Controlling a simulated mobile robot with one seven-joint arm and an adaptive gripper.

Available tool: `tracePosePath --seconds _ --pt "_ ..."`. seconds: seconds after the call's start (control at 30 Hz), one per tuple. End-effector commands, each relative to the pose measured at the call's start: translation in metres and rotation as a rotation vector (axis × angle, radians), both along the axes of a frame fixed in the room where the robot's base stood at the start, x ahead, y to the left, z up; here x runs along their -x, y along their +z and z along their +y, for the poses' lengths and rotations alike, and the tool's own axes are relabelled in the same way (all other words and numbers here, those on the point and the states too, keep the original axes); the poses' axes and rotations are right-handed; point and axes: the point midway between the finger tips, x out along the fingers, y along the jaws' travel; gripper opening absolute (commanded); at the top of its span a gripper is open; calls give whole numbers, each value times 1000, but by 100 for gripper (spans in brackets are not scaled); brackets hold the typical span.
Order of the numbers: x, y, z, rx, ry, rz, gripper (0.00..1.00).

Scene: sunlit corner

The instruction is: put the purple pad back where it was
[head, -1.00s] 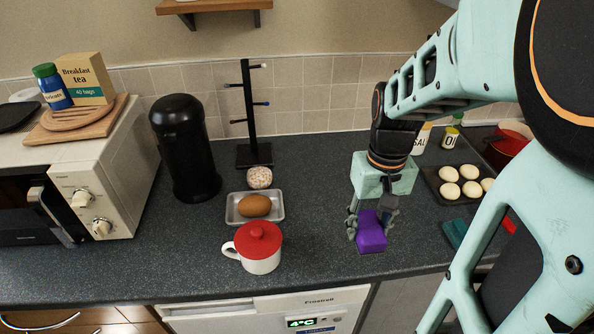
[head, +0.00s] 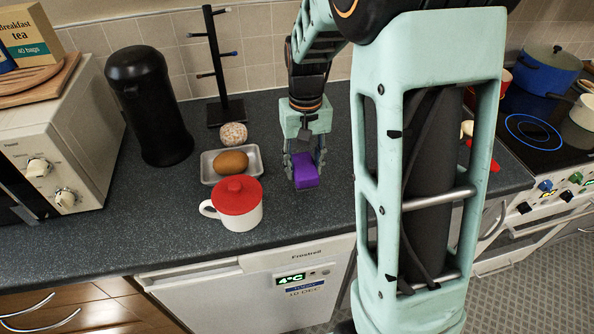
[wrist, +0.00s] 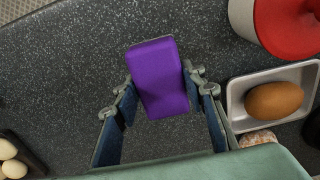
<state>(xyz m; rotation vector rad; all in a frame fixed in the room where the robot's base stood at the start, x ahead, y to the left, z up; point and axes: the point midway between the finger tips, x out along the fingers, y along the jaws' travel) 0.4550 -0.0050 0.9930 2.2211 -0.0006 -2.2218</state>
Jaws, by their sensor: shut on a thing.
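The purple pad (head: 305,171) is a small block held between the fingers of my gripper (head: 303,160), over the dark worktop to the right of the lidded mug. In the wrist view the purple pad (wrist: 160,78) sits between the two finger pads of my gripper (wrist: 160,90), slightly tilted, with speckled worktop around it. I cannot tell clearly whether its underside touches the worktop.
A white mug with a red lid (head: 238,204), a tray (head: 206,165) with a brown egg (head: 231,162), and a speckled ball (head: 233,134) stand left of my gripper. A black mug tree (head: 222,80) and black canister (head: 148,105) are behind. A hob (head: 540,130) is far right.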

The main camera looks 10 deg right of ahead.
Motion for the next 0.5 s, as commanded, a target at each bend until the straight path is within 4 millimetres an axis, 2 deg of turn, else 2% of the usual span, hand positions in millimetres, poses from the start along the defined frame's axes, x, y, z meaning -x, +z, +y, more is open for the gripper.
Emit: tracePosePath --seconds 0.23,0.4,0.5 --pt "-11 -18 7 0 2 1 16" --pt "-9 -40 6 0 0 1 16" --pt "-9 -45 6 -1 0 0 16"
